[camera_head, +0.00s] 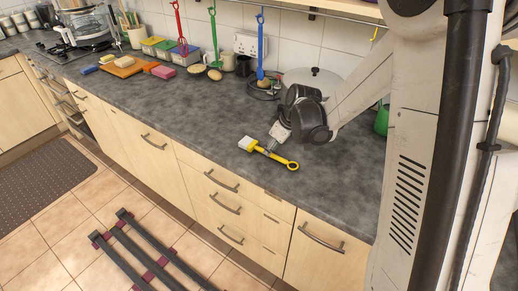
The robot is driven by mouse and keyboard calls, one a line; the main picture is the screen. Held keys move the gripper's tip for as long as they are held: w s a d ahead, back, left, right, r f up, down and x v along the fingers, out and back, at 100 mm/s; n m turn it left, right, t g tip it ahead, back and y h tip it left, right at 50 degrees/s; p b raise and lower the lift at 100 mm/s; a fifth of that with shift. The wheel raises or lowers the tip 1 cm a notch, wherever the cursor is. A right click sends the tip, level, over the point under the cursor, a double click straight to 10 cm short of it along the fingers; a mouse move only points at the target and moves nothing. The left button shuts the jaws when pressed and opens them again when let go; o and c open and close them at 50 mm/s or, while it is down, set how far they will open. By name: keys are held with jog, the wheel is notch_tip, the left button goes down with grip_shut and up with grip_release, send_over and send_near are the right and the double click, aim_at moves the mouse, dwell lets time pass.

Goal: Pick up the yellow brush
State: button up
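The yellow brush (279,158) has white bristles at its left end and a ring at the right end of its handle. It shows in the head view at the front edge of the dark worktop (215,110). My gripper (270,149) reaches down to the brush from above, with its tip at the middle of the handle. The fingers are small and partly hidden, so I cannot tell whether they are closed on the handle. I also cannot tell whether the brush rests on the worktop or is slightly raised.
Blue (261,45), green (214,40) and red (180,30) utensils hang along the wall. A lidded pot (312,80) stands behind my arm. Sponges and a wooden board (124,67) lie at the back left. The worktop left of the brush is clear.

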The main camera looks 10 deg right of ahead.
jog(key=shift+x, duration=0.95)
jog(key=shift+c, duration=0.4)
grip_shut()
jog(key=shift+r, duration=0.2)
notch_tip(320, 180, up, 4)
jog(key=shift+f, duration=0.1)
jog(key=s+a+r, duration=0.6)
jog(key=a+r, duration=0.1)
jog(key=a, duration=0.3)
jog(key=shift+b, duration=0.35)
